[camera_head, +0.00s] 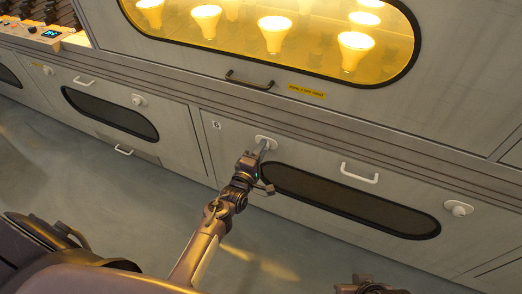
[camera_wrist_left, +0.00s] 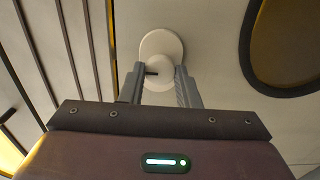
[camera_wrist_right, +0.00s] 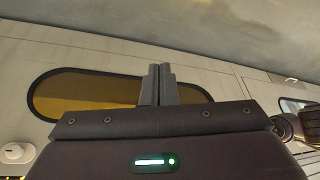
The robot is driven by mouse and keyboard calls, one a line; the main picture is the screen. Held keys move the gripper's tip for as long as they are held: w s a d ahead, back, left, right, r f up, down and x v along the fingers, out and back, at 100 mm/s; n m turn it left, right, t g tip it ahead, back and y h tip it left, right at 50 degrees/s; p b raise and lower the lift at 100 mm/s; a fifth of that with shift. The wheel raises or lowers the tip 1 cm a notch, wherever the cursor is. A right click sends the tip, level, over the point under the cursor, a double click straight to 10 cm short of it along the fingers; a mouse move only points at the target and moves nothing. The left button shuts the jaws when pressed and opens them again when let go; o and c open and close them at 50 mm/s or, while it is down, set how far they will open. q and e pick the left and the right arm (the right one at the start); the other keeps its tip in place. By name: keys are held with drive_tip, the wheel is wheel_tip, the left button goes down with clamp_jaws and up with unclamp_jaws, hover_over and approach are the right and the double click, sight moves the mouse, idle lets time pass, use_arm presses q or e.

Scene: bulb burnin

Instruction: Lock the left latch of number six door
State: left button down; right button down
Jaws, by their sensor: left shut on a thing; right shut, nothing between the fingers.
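The number six door (camera_head: 310,168) is a light grey panel with a long dark oval window, a white handle (camera_head: 359,173) and a small number label (camera_head: 216,125) too small to read surely. Its left latch (camera_head: 266,141) is a white round knob on a plate; the left wrist view shows it close up (camera_wrist_left: 161,47). My left gripper (camera_head: 262,149) reaches it, with its fingers (camera_wrist_left: 160,82) shut on either side of the knob. My right gripper (camera_wrist_right: 160,72) is shut and empty, away from the door; its fingertips are hard to see in the head view.
The right latch (camera_head: 458,209) sits at the door's other end. Above is an amber window (camera_head: 310,40) with lit bulbs and a dark handle (camera_head: 250,82). Another door (camera_head: 108,108) is at the left. The floor (camera_head: 110,185) in front looks clear.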

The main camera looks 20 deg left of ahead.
use_arm(q)
drive_tip(key=c, duration=1.1)
unclamp_jaws()
drive_tip(key=s+p, duration=0.1)
drive_tip(key=s, duration=0.7)
drive_tip(key=shift+a+p, duration=0.15)
drive_tip(key=shift+p, duration=0.25)
use_arm(e)
drive_tip(key=shift+s+d+r+g+h, duration=0.2)
drive_tip(key=shift+d+g, duration=0.1)
drive_tip(key=shift+d, duration=0.25)
drive_tip(key=shift+s+d+r+g+h, duration=0.15)
drive_tip(key=shift+d+g, duration=0.15)
drive_tip(key=shift+d, duration=0.25)
use_arm(q)
drive_tip(key=shift+w, duration=0.1)
use_arm(e)
drive_tip(key=shift+s+f, duration=0.1)
drive_tip(key=shift+f, duration=0.05)
